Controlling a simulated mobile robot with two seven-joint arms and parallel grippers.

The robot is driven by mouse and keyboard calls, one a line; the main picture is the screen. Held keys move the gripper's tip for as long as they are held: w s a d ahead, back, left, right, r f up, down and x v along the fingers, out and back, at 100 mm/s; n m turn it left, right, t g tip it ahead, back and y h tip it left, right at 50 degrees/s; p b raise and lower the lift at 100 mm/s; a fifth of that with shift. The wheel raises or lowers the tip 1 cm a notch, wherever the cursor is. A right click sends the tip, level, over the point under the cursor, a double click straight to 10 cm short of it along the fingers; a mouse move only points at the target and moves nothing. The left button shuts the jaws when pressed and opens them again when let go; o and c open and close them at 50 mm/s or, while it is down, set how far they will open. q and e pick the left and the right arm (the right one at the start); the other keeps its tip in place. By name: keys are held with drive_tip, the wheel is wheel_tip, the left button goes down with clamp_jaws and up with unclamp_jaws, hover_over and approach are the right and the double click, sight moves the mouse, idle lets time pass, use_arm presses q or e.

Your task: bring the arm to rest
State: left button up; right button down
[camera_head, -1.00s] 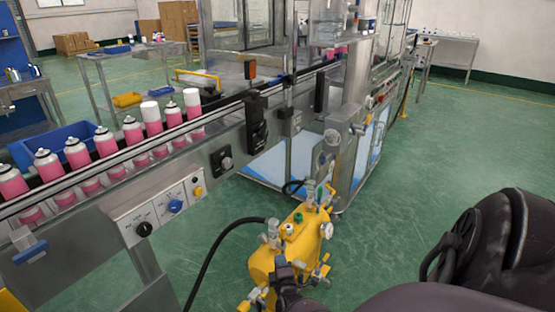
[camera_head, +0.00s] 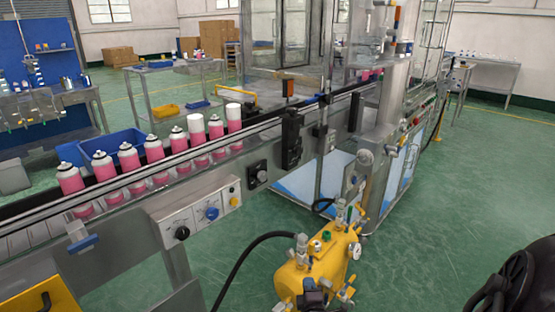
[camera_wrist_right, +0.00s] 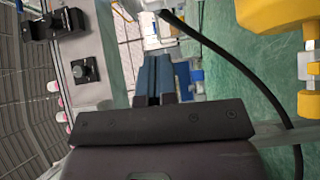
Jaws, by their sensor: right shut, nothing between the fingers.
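In the right wrist view my right gripper (camera_wrist_right: 154,75) has its two fingers side by side and shut, with nothing held. The yellow tank (camera_wrist_right: 272,14) and its black hose show to the right of the fingers there. In the head view a dark part of my right arm (camera_head: 515,285) shows at the lower right corner, clear of the conveyor; I cannot make out the fingers there. My left gripper is in neither view.
A conveyor (camera_head: 215,170) carries several pink cans with white tops (camera_head: 103,165). The yellow tank (camera_head: 330,260), with fittings and a black hose, stands on the floor in front. A blue bin (camera_head: 128,138) is behind the cans. Green floor (camera_head: 440,220) is open at the right.

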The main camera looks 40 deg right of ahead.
idle(0.3)
drive_tip(key=w+a+r+m+t+y, duration=0.1)
drive_tip(key=w+a+r+m+y, duration=0.4)
drive_tip(key=w+r+m, duration=0.15)
drive_tip(key=s+a+r+m+y+p, duration=0.1)
drive_tip(key=s+a+r+m+y, duration=0.15)
drive_tip(key=a+r, duration=0.25)
drive_tip(key=s+a+r+g+y+p, duration=0.1)
drive_tip(key=s+a+r+y+p, duration=0.15)
drive_tip(key=s+a, duration=0.45)
drive_tip(key=s+a+r+g+y+p, duration=0.1)
drive_tip(key=s+a+r, duration=0.35)
drive_tip(key=s, duration=0.35)
use_arm(q)
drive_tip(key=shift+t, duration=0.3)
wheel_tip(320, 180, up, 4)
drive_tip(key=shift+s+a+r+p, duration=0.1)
drive_tip(key=shift+p, duration=0.25)
use_arm(e)
drive_tip(key=s+a+f+g, duration=0.1)
drive_tip(key=s, duration=0.4)
drive_tip(key=s+a+f, duration=0.1)
drive_tip(key=s+f, duration=0.1)
drive_tip(key=s, duration=0.4)
drive_tip(key=shift+s+a+g, duration=0.25)
drive_tip(key=shift+g, duration=0.15)
